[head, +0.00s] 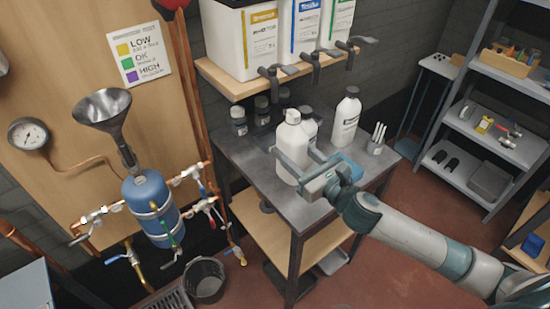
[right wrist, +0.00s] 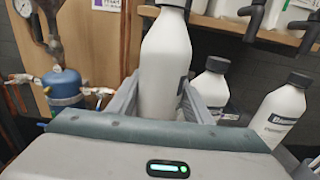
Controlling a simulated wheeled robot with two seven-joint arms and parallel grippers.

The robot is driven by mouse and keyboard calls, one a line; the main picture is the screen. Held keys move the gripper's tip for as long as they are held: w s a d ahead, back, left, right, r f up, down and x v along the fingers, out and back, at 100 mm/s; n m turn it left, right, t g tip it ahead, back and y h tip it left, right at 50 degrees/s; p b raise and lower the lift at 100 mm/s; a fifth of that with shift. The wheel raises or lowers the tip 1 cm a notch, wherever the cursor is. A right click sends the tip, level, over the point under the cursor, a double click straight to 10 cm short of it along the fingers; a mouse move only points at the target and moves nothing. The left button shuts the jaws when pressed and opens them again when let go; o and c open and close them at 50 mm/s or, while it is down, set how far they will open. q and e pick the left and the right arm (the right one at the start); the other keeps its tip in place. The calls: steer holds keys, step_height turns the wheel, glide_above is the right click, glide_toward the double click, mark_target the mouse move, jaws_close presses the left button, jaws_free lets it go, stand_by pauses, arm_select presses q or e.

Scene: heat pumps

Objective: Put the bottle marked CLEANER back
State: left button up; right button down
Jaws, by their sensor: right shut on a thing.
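My right gripper (head: 295,158) is shut on a white bottle (head: 292,140) at the front left part of the grey metal table (head: 250,172). The right wrist view shows this bottle (right wrist: 165,65) upright between the two fingers, its marking turned away and not readable. I cannot tell whether its base touches the table. A second white bottle (head: 310,127) stands close behind it, partly hidden. A third white bottle (head: 345,118) with a dark cap and a label stands at the back right; its label is too small to read. My left gripper is not in view.
Several small dark-capped jars (head: 262,110) stand along the table's back. A cup with white sticks (head: 376,140) is at the right. Jugs with taps sit on a shelf (head: 235,86) above. A blue tank (head: 150,205) with pipes and funnel is at the left.

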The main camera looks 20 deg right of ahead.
steer(key=w+a+f+p, duration=0.1)
steer(key=w+a+f, duration=0.1)
steer(key=w, duration=0.3)
steer(key=shift+w+a+f, duration=0.3)
steer(key=shift+f, duration=0.6)
step_height(320, 180, down, 4)
steer(key=shift+f, duration=0.15)
steer(key=c, duration=0.9)
jaws_free()
